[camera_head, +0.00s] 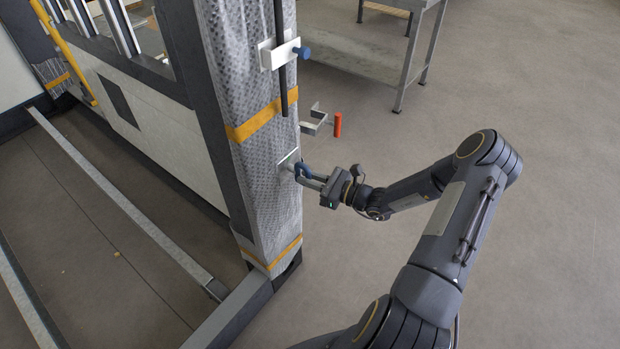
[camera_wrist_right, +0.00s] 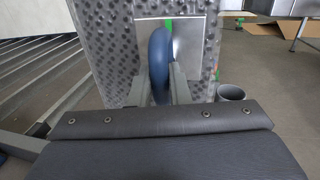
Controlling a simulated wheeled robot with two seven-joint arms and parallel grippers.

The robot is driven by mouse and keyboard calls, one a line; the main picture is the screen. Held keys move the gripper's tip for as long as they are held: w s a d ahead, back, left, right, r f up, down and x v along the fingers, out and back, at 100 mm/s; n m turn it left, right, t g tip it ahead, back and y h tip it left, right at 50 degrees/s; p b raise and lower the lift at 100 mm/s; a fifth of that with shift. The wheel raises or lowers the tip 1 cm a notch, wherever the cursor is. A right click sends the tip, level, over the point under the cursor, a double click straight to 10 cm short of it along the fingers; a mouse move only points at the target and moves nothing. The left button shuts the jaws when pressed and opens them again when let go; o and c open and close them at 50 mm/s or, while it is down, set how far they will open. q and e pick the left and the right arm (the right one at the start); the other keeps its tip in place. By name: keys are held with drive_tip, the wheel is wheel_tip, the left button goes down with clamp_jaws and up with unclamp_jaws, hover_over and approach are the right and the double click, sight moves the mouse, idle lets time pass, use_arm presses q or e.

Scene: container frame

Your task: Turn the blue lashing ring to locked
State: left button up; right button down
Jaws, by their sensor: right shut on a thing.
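The blue lashing ring (camera_head: 300,169) is on a small light plate (camera_head: 288,160) low on the wrapped post. The ring's lower end is hidden between the fingers. My left gripper is not in view.
The post (camera_head: 250,110) is wrapped in grey padding with orange straps. A white bracket with a blue knob (camera_head: 303,52) and a dark rod sits higher up. An orange handle (camera_head: 338,124) on a bracket juts out right. A metal table (camera_head: 370,50) stands behind; the floor right is clear.

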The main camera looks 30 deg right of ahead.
drive_tip(key=shift+w+a+r, duration=0.1)
drive_tip(key=shift+w+a, duration=0.05)
drive_tip(key=shift+a, duration=0.05)
drive_tip(key=c, duration=1.4)
unclamp_jaws()
drive_tip(key=shift+c, duration=0.2)
drive_tip(key=shift+w+a, duration=0.1)
drive_tip(key=shift+w, duration=0.05)
drive_tip(key=shift+d, duration=0.2)
drive_tip(key=shift+s+d, duration=0.25)
drive_tip(key=shift+s, duration=0.2)
drive_tip(key=v, duration=0.7)
drive_tip(key=shift+a, duration=0.1)
